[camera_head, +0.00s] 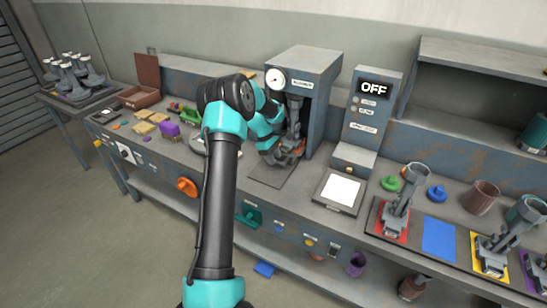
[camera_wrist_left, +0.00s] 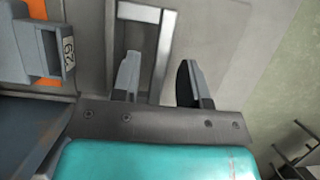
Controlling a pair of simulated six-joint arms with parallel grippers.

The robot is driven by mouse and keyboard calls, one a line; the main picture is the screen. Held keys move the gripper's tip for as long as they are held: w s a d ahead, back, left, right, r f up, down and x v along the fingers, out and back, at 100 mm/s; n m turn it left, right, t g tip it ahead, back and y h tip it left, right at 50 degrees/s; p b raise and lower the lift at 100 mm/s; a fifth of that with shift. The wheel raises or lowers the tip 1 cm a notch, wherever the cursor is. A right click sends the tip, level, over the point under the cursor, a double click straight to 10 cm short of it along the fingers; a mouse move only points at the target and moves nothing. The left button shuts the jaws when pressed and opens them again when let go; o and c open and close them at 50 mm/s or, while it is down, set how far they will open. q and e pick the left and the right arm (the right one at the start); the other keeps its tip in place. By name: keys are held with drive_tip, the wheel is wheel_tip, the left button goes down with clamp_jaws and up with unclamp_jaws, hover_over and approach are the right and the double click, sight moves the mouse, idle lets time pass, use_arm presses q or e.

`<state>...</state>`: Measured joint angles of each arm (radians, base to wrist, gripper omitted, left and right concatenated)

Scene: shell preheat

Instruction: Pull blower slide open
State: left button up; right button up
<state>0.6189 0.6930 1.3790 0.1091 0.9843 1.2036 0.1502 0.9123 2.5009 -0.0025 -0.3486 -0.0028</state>
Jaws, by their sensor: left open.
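A grey cabinet with a round white gauge (camera_head: 275,80), which looks like the blower, stands at the back middle. My left gripper (camera_head: 288,158) is at its open front, low over a dark plate (camera_head: 270,172), partly hidden by my own arm. In the left wrist view my left gripper (camera_wrist_left: 158,70) is open, with two separate fingers. A pale metal frame like a pull handle (camera_wrist_left: 168,40), perhaps the slide's, has one bar lying between the fingers. I cannot tell whether they touch it. My right gripper is not in view.
A grey block with a number label (camera_wrist_left: 66,52) and an orange part stands left of the fingers. An "OFF" display unit (camera_head: 373,88) and a white-topped pad (camera_head: 341,190) are right of the cabinet.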

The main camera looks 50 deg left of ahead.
use_arm(q)
drive_tip(key=shift+c, duration=0.2)
clamp_jaws()
idle(0.4)
